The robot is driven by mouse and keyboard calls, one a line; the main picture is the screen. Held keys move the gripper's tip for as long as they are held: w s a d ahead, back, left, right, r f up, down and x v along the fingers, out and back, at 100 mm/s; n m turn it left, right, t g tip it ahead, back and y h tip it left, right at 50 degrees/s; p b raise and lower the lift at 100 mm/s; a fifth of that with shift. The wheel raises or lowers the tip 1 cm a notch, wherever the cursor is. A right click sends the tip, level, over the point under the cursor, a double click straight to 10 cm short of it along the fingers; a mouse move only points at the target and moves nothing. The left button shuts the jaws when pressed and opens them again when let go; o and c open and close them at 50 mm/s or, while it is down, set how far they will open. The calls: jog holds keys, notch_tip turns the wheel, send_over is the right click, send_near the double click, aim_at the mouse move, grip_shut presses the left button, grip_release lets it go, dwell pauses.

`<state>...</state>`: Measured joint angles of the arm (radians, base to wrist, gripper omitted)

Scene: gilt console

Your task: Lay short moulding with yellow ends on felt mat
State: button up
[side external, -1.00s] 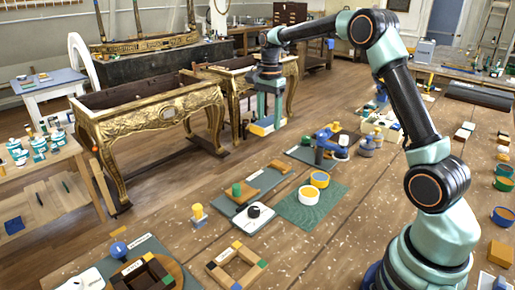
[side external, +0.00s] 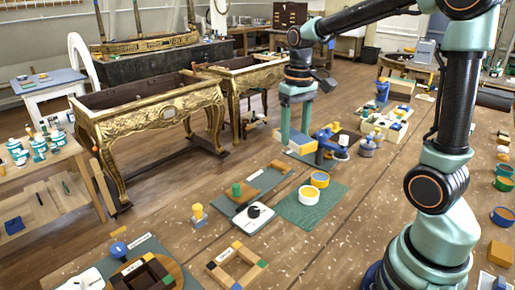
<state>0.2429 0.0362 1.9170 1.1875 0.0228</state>
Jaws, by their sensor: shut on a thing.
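My gripper (side external: 298,142) hangs fingers down at the back of the near bench. It is shut on a small piece (side external: 301,149) with yellow, white and blue on it. The piece is small and partly covered by the fingers, so I cannot tell its exact shape or whether its ends are yellow. Behind and below it lies a dark grey mat with a pale label, largely hidden by the gripper and the piece. I cannot tell whether the piece touches it.
A blue clamp-like tool (side external: 326,146) stands just right of my gripper. A wooden frame with coloured corners (side external: 256,252) lies in front. Gilt console tables (side external: 150,118) stand at left. Bare bench lies right of the green mat.

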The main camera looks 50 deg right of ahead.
aim_at(303, 141)
jog(key=s+n, duration=0.2)
jog(key=a+f, duration=0.1)
jog(key=shift+s+n, duration=0.4)
jog(key=shift+s+f, duration=0.15)
jog(key=shift+f, duration=0.1)
notch_tip(303, 141, down, 19)
jog(key=shift+f, duration=0.2)
jog(key=shift+f, duration=0.1)
jog(key=o, duration=1.1)
